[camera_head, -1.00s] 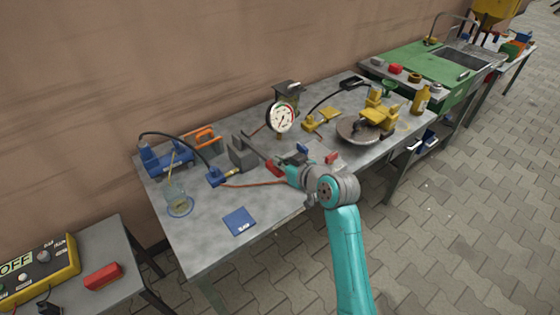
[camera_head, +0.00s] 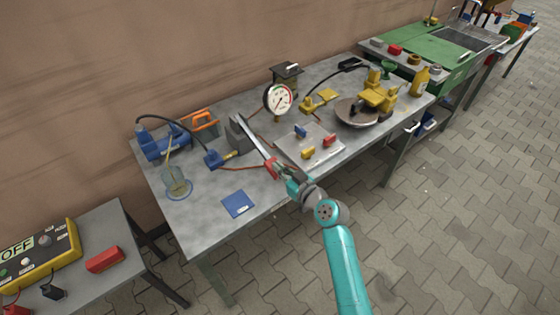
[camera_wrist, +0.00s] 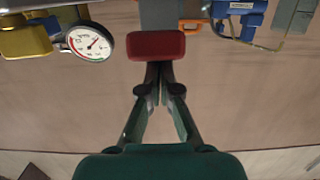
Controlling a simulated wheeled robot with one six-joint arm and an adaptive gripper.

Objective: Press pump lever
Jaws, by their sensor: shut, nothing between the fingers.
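The pump is a grey block (camera_head: 238,142) on the bench. Its lever (camera_head: 256,142) is a grey bar slanting towards the front, ending in a red grip (camera_head: 271,168). My gripper (camera_head: 284,176) is shut and empty, with its fingertips at the red grip's front end. In the wrist view, the red grip (camera_wrist: 156,45) lies just beyond my shut fingertips (camera_wrist: 157,68); I cannot tell whether they touch. The round gauge (camera_head: 277,99) stands behind the lever and also shows in the wrist view (camera_wrist: 90,42).
A plate with small coloured blocks (camera_head: 310,143) lies right of the lever. A blue pad (camera_head: 237,203), a glass beaker (camera_head: 177,183) and a blue device (camera_head: 162,141) are to the left. A yellow fixture (camera_head: 377,95) stands further right. A red hose crosses the bench near the lever.

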